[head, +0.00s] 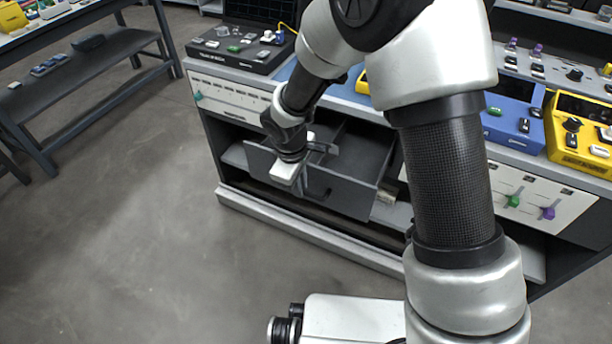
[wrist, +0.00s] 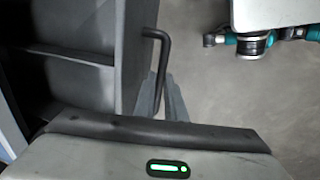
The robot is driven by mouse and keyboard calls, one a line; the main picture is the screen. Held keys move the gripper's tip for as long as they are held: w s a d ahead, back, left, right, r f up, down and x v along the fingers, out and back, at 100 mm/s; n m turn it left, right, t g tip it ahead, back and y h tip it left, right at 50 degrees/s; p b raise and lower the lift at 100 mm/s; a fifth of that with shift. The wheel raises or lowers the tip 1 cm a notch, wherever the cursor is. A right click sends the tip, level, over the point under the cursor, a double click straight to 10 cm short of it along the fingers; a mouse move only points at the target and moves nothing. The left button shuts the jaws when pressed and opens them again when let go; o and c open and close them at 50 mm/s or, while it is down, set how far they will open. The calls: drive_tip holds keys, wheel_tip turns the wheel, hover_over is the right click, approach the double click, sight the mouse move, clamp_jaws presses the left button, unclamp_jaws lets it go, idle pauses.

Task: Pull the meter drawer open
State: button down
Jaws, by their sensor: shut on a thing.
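The meter drawer (head: 347,199) is a grey open-topped box, standing out from the front of the bench in the head view. Its inside shows, with a divider and no meter that I can make out. In the wrist view the drawer (wrist: 128,60) fills the left side, and its dark bent bar handle (wrist: 164,62) stands off the front panel. My gripper (head: 306,183) is at the drawer front in the head view. In the wrist view my gripper's fingers (wrist: 168,100) are shut around the handle's lower part. The hand hides part of the handle in the head view.
The workbench (head: 232,74) carries a black device (head: 238,48), a blue case (head: 515,118) and a yellow case (head: 580,135). A low kick rail (head: 290,228) runs along its foot. The floor (head: 150,220) in front is clear. Another table (head: 70,70) stands at left.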

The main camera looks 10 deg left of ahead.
drive_tip(key=shift+s+a+b, duration=0.2)
drive_tip(key=shift+s+a, duration=0.15)
drive_tip(key=shift+s, duration=0.6)
drive_tip(key=shift+s+a+b, duration=0.15)
drive_tip(key=shift+s+a, duration=0.15)
drive_tip(key=shift+s, duration=0.6)
drive_tip(key=c, duration=1.8)
unclamp_jaws()
drive_tip(key=shift+r, duration=0.1)
drive_tip(key=s+r+p, duration=0.1)
drive_tip(key=r, duration=0.4)
drive_tip(key=s+r+p, duration=0.1)
drive_tip(key=r+p, duration=0.1)
drive_tip(key=r, duration=0.4)
drive_tip(key=s+a+r+p, duration=0.1)
drive_tip(key=r+p, duration=0.1)
drive_tip(key=r, duration=0.4)
